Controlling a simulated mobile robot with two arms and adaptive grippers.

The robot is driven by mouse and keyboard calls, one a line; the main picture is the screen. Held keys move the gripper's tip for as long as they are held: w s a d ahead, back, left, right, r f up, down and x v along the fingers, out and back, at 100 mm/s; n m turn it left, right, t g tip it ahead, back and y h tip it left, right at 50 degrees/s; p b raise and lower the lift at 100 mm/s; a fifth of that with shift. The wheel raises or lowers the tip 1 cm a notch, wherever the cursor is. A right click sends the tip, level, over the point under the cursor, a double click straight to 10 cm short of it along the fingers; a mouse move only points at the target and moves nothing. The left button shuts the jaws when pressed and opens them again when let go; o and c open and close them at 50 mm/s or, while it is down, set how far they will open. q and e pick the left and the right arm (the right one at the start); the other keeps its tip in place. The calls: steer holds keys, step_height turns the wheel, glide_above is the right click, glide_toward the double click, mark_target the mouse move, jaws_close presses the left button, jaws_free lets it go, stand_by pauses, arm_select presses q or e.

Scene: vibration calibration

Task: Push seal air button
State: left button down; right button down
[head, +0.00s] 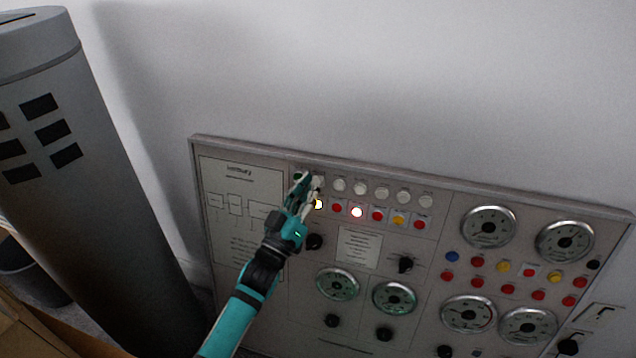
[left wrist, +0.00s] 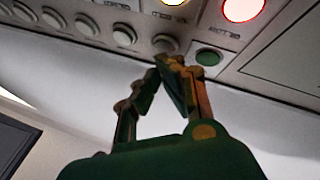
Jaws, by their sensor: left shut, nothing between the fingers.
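The control panel (head: 240,160) has a top row of round buttons: a green one, which also shows in the left wrist view (left wrist: 208,57), and several white ones. Their labels are too small to read, so I cannot tell which is the seal air button. My left gripper (head: 309,181) is shut and empty, at the left end of this row. In the left wrist view its fingertips (left wrist: 168,62) are close to a white button (left wrist: 165,43) beside the green one. I cannot tell whether they touch. My right gripper is in neither view.
Below the buttons is a row of lamps; a yellow one (head: 318,204) and a whitish one (head: 357,212) glow. Gauges (head: 394,297) and black knobs (head: 405,264) fill the lower panel. A grey cylinder (head: 90,180) stands at the left. The wall above is bare.

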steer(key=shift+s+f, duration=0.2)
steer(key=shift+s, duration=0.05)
arm_select(q)
steer(key=shift+w, duration=0.1)
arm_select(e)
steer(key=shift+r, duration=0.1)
arm_select(q)
steer(key=shift+w, duration=0.1)
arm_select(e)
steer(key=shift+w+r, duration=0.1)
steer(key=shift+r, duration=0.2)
arm_select(q)
steer(key=shift+w+d, duration=0.1)
steer(key=shift+w, duration=0.1)
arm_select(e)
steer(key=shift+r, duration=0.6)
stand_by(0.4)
